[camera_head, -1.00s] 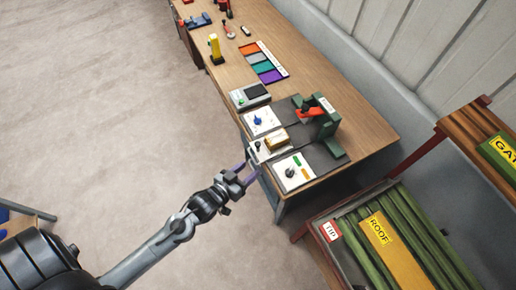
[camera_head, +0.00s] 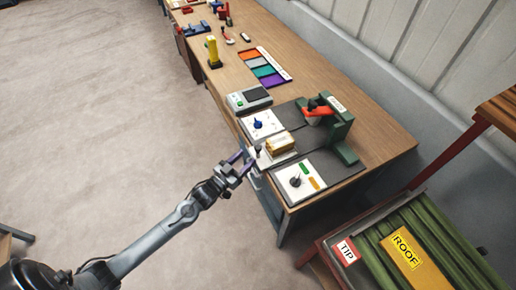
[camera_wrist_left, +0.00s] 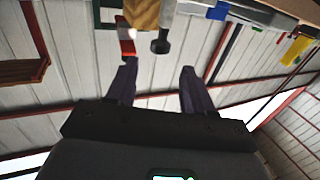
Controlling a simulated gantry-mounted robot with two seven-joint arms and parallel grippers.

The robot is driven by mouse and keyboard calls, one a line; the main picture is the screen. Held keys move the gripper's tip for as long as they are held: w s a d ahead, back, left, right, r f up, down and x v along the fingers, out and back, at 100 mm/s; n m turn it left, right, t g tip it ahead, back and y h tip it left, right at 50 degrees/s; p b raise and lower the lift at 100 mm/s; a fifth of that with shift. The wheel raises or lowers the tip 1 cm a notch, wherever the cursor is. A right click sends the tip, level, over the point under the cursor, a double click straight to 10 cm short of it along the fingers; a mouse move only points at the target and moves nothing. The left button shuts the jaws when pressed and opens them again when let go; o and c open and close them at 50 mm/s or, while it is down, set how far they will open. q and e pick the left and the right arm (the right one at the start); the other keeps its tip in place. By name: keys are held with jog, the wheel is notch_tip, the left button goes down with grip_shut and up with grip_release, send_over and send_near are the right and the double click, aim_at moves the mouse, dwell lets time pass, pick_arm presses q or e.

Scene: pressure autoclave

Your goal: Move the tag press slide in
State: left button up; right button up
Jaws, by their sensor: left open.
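The tag press (camera_head: 341,133) is a green frame with a red-orange lever (camera_head: 317,111), on a dark base at the bench's near end. Its pale slide (camera_head: 268,160) sits at the bench's left edge, outside the frame, bearing a gold-tan block (camera_head: 281,143) and a dark knob (camera_head: 258,150). In the left wrist view the knob (camera_wrist_left: 160,46) and block (camera_wrist_left: 145,14) show beyond the fingertips. My left gripper (camera_head: 240,161) is open and empty, just off the bench edge beside the knob. The knob lies ahead of the gap between the fingers, apparently not gripped. My right gripper is out of view.
A panel with a blue knob (camera_head: 261,124) and one with a black dial (camera_head: 298,182) flank the slide. A grey device (camera_head: 249,99) and coloured strips (camera_head: 267,69) lie farther up the bench.

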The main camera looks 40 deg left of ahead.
aim_at(258, 147)
pick_arm(q)
jog(key=w, duration=0.5)
jog(key=w+d, duration=0.1)
jog(key=w, duration=0.2)
jog(key=shift+r, duration=0.1)
grip_shut()
